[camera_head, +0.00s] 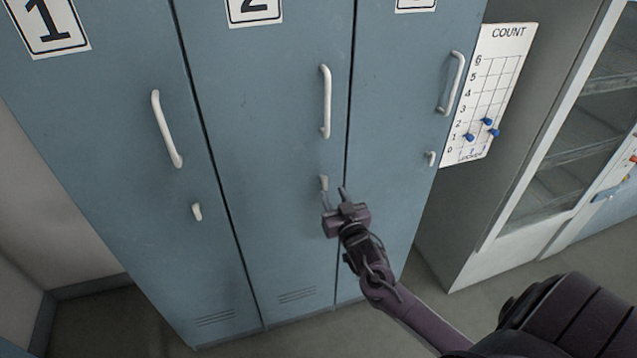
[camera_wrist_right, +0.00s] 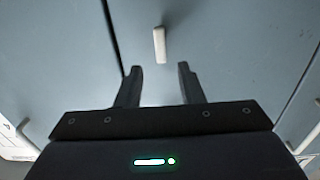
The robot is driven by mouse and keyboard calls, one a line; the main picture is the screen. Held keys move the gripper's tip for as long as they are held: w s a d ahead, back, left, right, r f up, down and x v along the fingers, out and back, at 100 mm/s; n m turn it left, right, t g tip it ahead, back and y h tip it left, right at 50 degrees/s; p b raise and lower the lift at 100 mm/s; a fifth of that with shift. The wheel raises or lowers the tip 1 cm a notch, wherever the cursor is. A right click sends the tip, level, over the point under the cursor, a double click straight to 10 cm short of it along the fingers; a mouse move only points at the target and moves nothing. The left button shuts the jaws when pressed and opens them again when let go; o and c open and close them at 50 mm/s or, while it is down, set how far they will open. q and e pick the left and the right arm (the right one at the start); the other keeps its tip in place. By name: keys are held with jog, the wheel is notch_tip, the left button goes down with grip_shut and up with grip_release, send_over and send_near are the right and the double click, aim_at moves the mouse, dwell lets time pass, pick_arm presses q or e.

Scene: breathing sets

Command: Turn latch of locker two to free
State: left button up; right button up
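Locker two (camera_head: 272,110) is the middle blue-grey door, marked with a "2" plate (camera_head: 253,10) at the top. Its small white latch (camera_head: 323,183) sits low near the door's right edge, below the long handle, and stands about upright. The latch also shows in the right wrist view (camera_wrist_right: 160,45), just beyond the fingertips and centred between them. My right gripper (camera_head: 333,194) is open and empty, close to the latch; its two spread fingers show in the wrist view (camera_wrist_right: 160,70). I cannot tell whether a finger touches the latch. My left gripper is out of view.
Locker one (camera_head: 110,110) and locker three (camera_head: 400,110) flank locker two, each with a white handle and a small latch. The long handle (camera_head: 326,102) of locker two is above the gripper. A count board (camera_head: 492,90) and a glass-fronted cabinet (camera_head: 545,150) stand to the right.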

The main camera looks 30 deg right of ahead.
aim_at(326, 182)
jog(key=x, duration=0.5)
jog(key=shift+w+p, duration=0.35)
jog(key=shift+p, duration=0.05)
jog(key=shift+c, duration=0.4)
grip_shut()
